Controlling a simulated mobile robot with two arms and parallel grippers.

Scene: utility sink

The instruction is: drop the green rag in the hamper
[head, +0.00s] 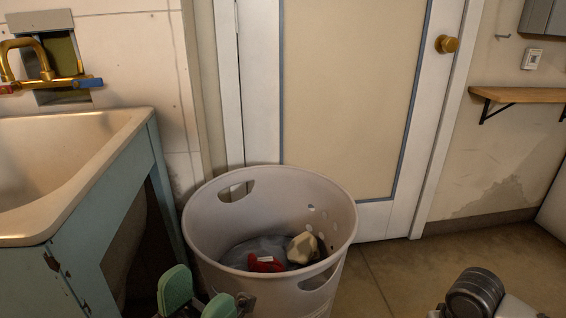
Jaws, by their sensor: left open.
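The hamper (205,215) is a large pale round bin with cut-out handles, standing on the floor in front of the door. Inside it lie a red cloth (264,264) with a white tag, a beige cloth (301,248) and something grey-blue at the bottom. I see no green rag in the head view. My left gripper (198,300), with green finger pads, is at the bottom edge of the view, just in front of the hamper's left side. Its fingers are apart, with nothing visible between them. My right gripper is not in view.
A sink (75,165) on a blue-green stand (125,185) is at the left, close to the hamper. A white door (350,100) is behind the hamper. A wooden shelf (520,95) is on the right wall.

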